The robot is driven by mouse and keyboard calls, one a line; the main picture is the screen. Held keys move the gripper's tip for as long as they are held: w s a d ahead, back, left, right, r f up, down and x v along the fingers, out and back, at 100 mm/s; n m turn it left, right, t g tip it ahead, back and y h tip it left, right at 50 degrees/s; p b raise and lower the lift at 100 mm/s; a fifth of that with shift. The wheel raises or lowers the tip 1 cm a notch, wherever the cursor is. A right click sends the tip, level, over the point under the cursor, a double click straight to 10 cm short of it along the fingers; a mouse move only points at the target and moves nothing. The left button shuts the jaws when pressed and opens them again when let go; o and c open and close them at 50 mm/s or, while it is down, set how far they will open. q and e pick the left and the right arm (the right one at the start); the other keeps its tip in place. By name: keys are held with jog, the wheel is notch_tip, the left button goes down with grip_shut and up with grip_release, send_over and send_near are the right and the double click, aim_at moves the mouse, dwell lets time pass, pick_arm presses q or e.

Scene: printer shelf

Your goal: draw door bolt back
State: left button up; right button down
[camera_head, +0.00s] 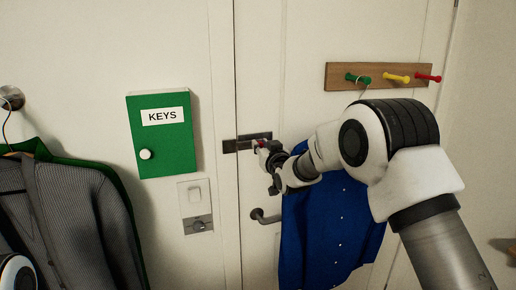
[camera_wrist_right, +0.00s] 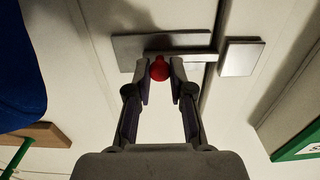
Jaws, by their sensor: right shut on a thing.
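The door bolt (camera_head: 259,135) is a dark metal plate on the white door, left of the blue shirt. In the right wrist view, the bolt plate (camera_wrist_right: 160,42) carries a bar (camera_wrist_right: 203,57) that reaches across the door gap toward the square keeper plate (camera_wrist_right: 241,57). I cannot tell whether the bar's end enters the keeper. A red knob (camera_wrist_right: 160,68) sits on the bar. My right gripper (camera_wrist_right: 161,70) is shut on the red knob, one finger on each side. In the head view, this gripper (camera_head: 264,155) partly hides the bolt. My left gripper is out of view.
A door handle (camera_head: 264,216) is below the bolt. A blue shirt (camera_head: 325,235) hangs close to my right arm, under a peg rail (camera_head: 340,73). A green key box (camera_head: 164,160) and a switch plate (camera_head: 195,208) are left of the door. Jackets (camera_head: 65,210) hang at far left.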

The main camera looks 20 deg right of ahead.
jog(key=shift+d, duration=1.25)
jog(key=c, duration=1)
grip_release()
jog(key=shift+w+d+f, duration=0.1)
jog(key=shift+w+d, duration=0.05)
jog(key=shift+d, duration=0.15)
jog(key=s, duration=1.2)
jog(key=shift+d, duration=0.2)
